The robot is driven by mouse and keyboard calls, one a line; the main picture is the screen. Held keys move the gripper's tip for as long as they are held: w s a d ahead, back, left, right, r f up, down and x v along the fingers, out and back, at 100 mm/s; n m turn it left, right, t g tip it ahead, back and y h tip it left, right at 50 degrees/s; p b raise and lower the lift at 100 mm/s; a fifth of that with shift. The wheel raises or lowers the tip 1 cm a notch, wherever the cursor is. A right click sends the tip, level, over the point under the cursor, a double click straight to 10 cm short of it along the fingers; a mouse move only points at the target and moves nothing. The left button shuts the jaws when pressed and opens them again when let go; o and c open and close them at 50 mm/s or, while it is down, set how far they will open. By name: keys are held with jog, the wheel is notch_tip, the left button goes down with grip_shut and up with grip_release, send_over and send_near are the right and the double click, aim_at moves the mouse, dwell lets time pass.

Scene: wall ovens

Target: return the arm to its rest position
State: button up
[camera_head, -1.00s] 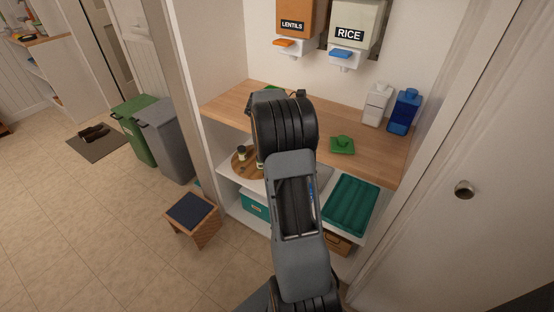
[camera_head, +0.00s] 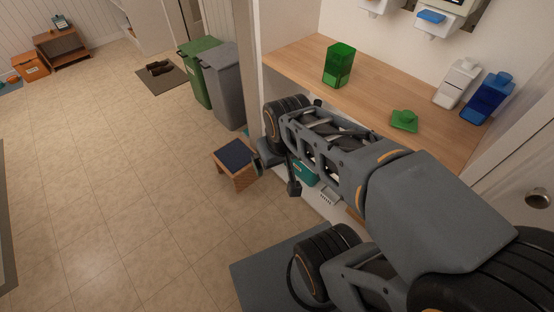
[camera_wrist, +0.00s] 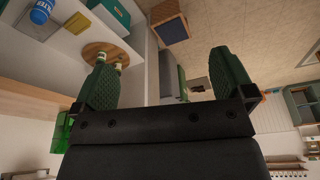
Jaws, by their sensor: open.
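My arm (camera_head: 420,195) is bent across the right half of the head view, in front of the shelving and out from over its counter. My gripper (camera_wrist: 165,78) is open in the wrist view, with its two green ribbed fingers spread wide and nothing between them.
A green see-through container (camera_head: 339,64) and a green lid (camera_head: 404,120) stand apart on the wooden counter (camera_head: 300,50). White (camera_head: 456,84) and blue (camera_head: 487,98) bottles are behind.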

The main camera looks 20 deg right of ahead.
jog(key=shift+s+a, duration=0.1)
jog(key=shift+a, duration=0.15)
jog(key=w+p+v, duration=0.2)
jog(key=p+v, duration=0.6)
jog(key=v, duration=0.1)
jog(key=shift+r+t, duration=0.4)
jog(key=shift+r, duration=0.05)
